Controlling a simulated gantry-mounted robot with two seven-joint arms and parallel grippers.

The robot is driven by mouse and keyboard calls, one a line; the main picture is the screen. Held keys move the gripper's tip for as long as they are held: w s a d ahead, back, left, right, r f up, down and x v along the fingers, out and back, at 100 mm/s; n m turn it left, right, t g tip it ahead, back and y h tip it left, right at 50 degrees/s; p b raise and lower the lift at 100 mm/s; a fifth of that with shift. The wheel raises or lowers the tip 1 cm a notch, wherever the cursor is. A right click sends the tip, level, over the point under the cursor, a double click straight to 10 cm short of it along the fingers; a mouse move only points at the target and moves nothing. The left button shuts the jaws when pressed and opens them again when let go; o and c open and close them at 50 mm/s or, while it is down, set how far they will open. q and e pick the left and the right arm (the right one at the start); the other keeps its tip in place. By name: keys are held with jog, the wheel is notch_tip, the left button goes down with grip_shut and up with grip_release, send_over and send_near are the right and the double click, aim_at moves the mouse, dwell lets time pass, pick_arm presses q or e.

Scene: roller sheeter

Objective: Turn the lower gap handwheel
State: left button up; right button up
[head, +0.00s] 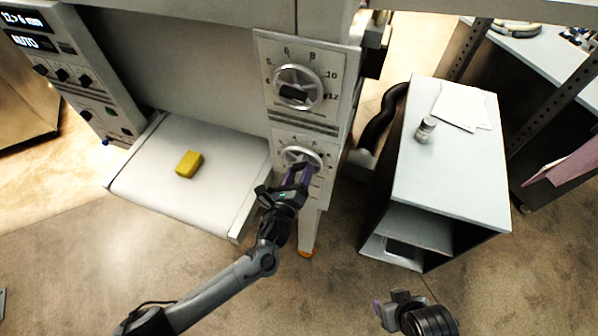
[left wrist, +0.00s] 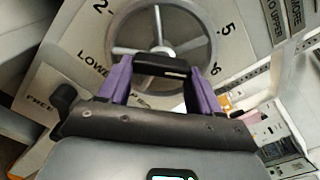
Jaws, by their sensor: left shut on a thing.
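The lower gap handwheel (head: 300,149) is a silver spoked wheel on the lower dial plate of the machine's front panel. It also shows in the left wrist view (left wrist: 134,21), with a black grip (left wrist: 160,64) at its near rim. My left gripper (head: 303,170) reaches up to the wheel. Its purple fingers stand on both sides of the black grip in the left wrist view, shut on it. My right gripper (head: 392,306) is at the lower right of the head view, away from the machine; its finger opening is not clear.
The upper handwheel (head: 298,87) sits above the lower one. A yellow block (head: 189,164) lies on the white feed table (head: 150,188) at left. A grey cabinet (head: 440,180) stands at right with papers (head: 461,107) and a small jar (head: 425,130) on top.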

pick_arm(q)
jog(key=shift+m, duration=0.8)
jog(key=o, duration=1.1)
jog(key=shift+c, duration=0.2)
jog(key=shift+s+a, duration=0.1)
jog(key=v, duration=1)
jog(key=shift+s, duration=0.3)
jog(key=shift+a, duration=0.1)
